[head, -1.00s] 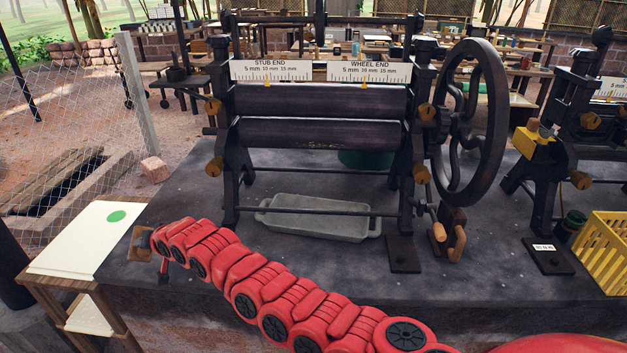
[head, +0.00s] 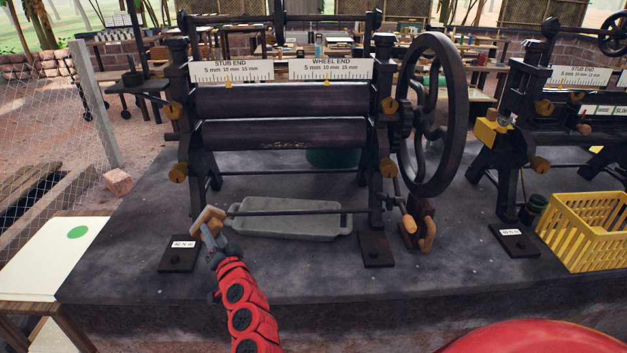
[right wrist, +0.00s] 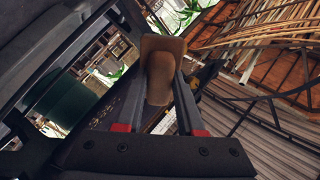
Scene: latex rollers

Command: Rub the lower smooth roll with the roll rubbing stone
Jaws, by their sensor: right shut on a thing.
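The dark lower smooth roll (head: 290,134) lies level in the roller frame, below the upper roll (head: 285,98). My right gripper (head: 214,234) is shut on the roll rubbing stone (head: 207,218), a tan block. It is low in front of the frame's left leg, below the lower roll and apart from it in the head view. In the right wrist view the stone (right wrist: 161,48), with its brown rounded handle, sits between the fingers of the gripper (right wrist: 163,85). My left gripper is not in view.
A grey tray (head: 290,218) lies under the rolls, with a thin bar in front. A large handwheel (head: 458,115) stands at the frame's right. A green bucket (right wrist: 62,98) is behind. A yellow crate (head: 590,230) is at the right. The slab's front is mostly clear.

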